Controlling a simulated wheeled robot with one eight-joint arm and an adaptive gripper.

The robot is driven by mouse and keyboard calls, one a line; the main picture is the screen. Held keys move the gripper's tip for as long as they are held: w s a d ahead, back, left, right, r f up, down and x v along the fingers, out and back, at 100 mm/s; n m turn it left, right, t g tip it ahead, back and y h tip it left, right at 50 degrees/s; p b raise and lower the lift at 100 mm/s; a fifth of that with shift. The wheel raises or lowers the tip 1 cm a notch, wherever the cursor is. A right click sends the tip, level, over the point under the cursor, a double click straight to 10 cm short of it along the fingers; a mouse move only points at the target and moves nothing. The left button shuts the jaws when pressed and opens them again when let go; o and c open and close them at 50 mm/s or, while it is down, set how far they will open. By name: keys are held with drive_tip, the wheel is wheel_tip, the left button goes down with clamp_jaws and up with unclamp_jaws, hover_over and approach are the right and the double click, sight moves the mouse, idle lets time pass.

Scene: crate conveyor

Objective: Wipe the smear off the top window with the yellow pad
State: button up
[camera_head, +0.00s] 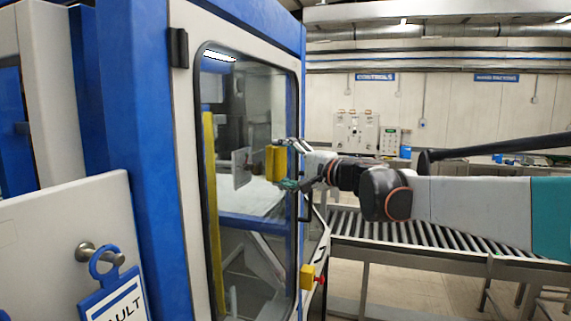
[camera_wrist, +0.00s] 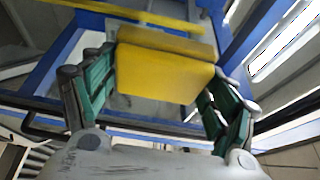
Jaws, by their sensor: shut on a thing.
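The yellow pad (camera_head: 276,163) is held in my gripper (camera_head: 287,164), in front of the window (camera_head: 250,120) of the blue and white machine. In the wrist view the pad (camera_wrist: 165,72) sits between the green-lined fingers of my gripper (camera_wrist: 160,85), which are shut on its sides. The pad is upright at the right part of the pane; I cannot tell whether it touches the glass. A grey, squarish patch (camera_head: 240,168) shows on the window just left of the pad; it may be the smear, but I cannot tell it from a reflection.
A black handle (camera_head: 304,205) runs along the door's right edge. A yellow box with a red knob (camera_head: 308,277) sticks out lower down. A roller conveyor (camera_head: 440,240) stands behind my arm. A blue tag (camera_head: 112,296) hangs on the grey panel at the lower left.

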drive_tip(key=shift+s+a, duration=0.5)
drive_tip(key=shift+s, duration=0.95)
drive_tip(key=shift+s+a, duration=0.55)
drive_tip(key=shift+s, duration=0.85)
drive_tip(key=shift+s+a, duration=0.5)
drive_tip(key=shift+s, duration=0.95)
drive_tip(key=shift+s+d, duration=0.3)
drive_tip(key=shift+d, duration=0.65)
drive_tip(key=shift+s+d, duration=0.35)
drive_tip(key=shift+d, duration=0.55)
drive_tip(key=shift+s+d, duration=0.3)
drive_tip(key=shift+d, duration=0.65)
drive_tip(key=d, duration=0.1)
drive_tip(key=s+d, duration=0.1)
drive_tip(key=d, duration=0.1)
